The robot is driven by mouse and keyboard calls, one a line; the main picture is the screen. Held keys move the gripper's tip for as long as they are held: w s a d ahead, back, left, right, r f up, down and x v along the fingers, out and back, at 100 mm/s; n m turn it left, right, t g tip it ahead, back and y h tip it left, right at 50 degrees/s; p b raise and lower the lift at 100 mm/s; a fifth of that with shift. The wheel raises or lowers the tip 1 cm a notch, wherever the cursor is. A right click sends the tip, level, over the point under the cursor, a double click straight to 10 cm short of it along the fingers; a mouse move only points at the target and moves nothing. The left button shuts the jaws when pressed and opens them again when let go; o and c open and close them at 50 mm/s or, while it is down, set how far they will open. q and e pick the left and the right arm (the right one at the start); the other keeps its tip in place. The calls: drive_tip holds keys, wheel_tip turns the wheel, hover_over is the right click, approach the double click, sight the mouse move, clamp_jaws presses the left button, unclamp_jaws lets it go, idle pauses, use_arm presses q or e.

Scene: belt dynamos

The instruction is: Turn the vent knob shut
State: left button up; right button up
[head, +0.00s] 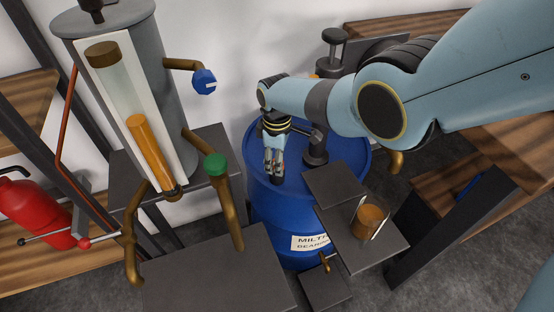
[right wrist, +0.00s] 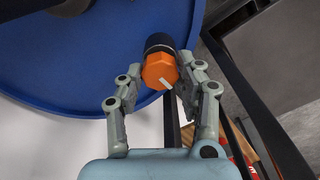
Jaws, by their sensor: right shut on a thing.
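An orange six-sided knob (right wrist: 159,71) with a white mark sits on a black cap or stem (right wrist: 160,42) at the edge of the blue drum in the right wrist view. I take it for the vent knob. My right gripper (head: 273,170) points down over the left part of the drum top (head: 290,192). In the right wrist view its fingers (right wrist: 160,80) lie on both sides of the orange knob and are shut on it. In the head view the knob is hidden by the gripper. My left gripper is not in view.
A sight-glass tank (head: 165,90) stands left, with blue (head: 204,81) and green (head: 215,164) knobs on brass pipes. A black pump (head: 316,150) stands on the drum beside my gripper. A small orange-filled cup (head: 369,221) is on a dark plate. A red extinguisher (head: 38,212) is far left.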

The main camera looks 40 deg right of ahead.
drive_tip(key=o, duration=1.1)
drive_tip(key=shift+o, duration=0.2)
wheel_tip(320, 180, up, 12)
idle(0.5)
